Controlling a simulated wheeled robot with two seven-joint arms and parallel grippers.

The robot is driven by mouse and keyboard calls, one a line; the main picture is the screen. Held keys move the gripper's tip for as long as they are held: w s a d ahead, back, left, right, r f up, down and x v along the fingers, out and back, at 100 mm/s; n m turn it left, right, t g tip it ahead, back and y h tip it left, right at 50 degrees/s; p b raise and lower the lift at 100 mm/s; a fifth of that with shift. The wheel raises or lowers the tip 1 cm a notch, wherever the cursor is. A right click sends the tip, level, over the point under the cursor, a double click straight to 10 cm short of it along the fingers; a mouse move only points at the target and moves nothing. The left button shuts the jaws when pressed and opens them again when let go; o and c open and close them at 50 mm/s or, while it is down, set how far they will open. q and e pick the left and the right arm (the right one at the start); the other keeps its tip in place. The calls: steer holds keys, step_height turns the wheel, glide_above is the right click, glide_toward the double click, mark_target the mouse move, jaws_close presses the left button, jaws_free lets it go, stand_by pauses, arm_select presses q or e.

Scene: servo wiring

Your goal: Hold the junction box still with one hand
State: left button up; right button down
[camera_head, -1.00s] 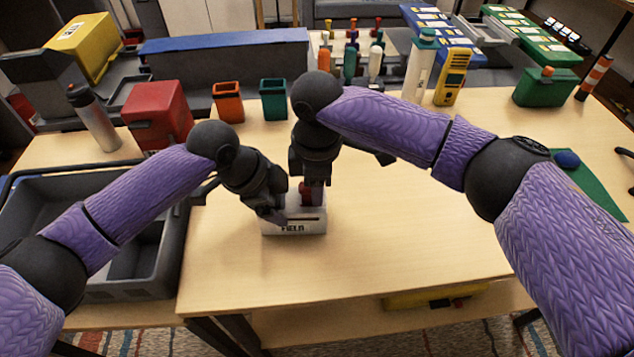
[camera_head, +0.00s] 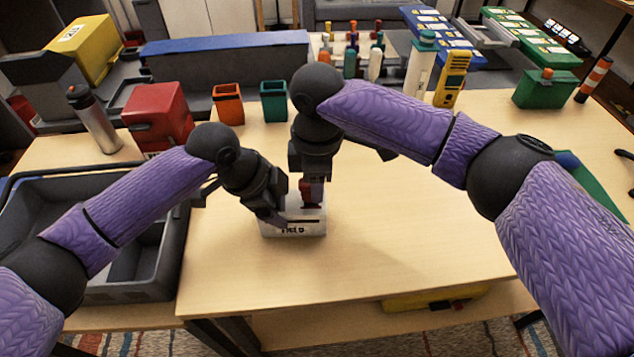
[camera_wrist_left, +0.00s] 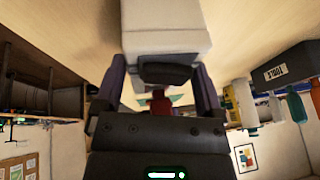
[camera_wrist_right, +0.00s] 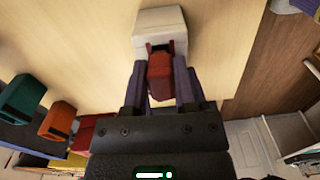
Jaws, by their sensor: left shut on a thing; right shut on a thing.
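The junction box (camera_head: 300,231) is a small white box with dark lettering on its front, on the table in front of me. My left gripper (camera_head: 277,214) is shut on it at its left side. In the left wrist view the white box (camera_wrist_left: 165,25) has a dark part between the fingers (camera_wrist_left: 160,85). My right gripper (camera_head: 312,182) is shut on a red plug-like piece (camera_head: 311,194) above the box. The right wrist view shows this red piece (camera_wrist_right: 160,78) between the fingers, its end at the box's dark opening. I cannot tell how deep it sits.
A grey tray (camera_head: 130,287) stands at the left. A red bin (camera_head: 158,112), an orange cup (camera_head: 228,104) and a teal cup (camera_head: 273,101) stand behind. A yellow meter (camera_head: 452,78) stands at the back right. The table right of the box is clear.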

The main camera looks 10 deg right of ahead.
steer(key=shift+r, duration=0.65)
steer(key=shift+r, duration=2.2)
